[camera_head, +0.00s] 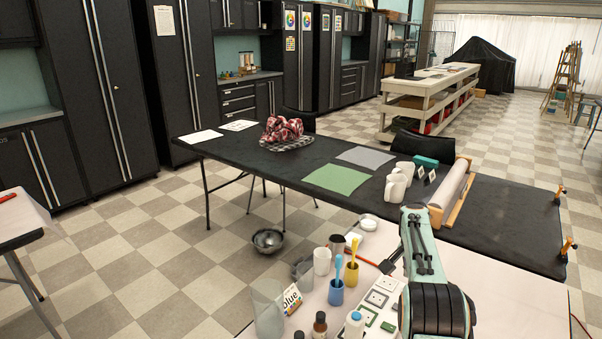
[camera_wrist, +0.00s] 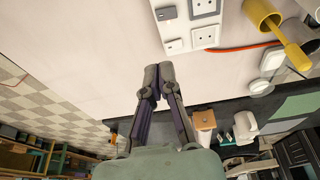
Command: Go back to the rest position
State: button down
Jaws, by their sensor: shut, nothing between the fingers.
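My gripper (camera_wrist: 157,78) shows in the wrist view with its two fingers together, shut and empty. It is over the bare pale table top (camera_wrist: 100,45), beside a white socket panel (camera_wrist: 190,25). The white socket panel shows there too (camera_head: 378,300), just left of my arm.
Around the panel are a blue cup (camera_head: 336,291), a yellow cup (camera_head: 351,276), bottles (camera_head: 320,325) and a clear container (camera_head: 267,308). A black table (camera_head: 280,165) with a green sheet (camera_head: 338,179) and a roll on a wooden stand (camera_head: 452,190) lies beyond. The pale table's right side is clear.

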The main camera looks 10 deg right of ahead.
jog(key=a+r+t, duration=0.2)
jog(key=a+r, duration=0.2)
jog(key=r, duration=0.7)
jog(key=s+a+r+n+t+y, duration=0.1)
jog(key=s+a+r+n, duration=0.1)
jog(key=s+a+r, duration=0.75)
jog(key=s+a+f+n+g+y, duration=0.15)
jog(key=s+a, duration=0.25)
jog(key=s, duration=0.4)
jog(key=s+a+f+n+t, duration=0.1)
jog(key=s+a+n, duration=0.25)
jog(key=s, duration=0.35)
jog(key=s+a+f+n+g, duration=0.1)
jog(key=s+f+g, duration=0.1)
jog(key=s+f, duration=0.4)
jog(key=s+a+f+n+g, duration=0.2)
jog(key=s+f, duration=0.4)
jog(key=s, duration=0.3)
jog(key=shift+a+g+y, duration=0.3)
jog(key=shift+g+y, duration=0.15)
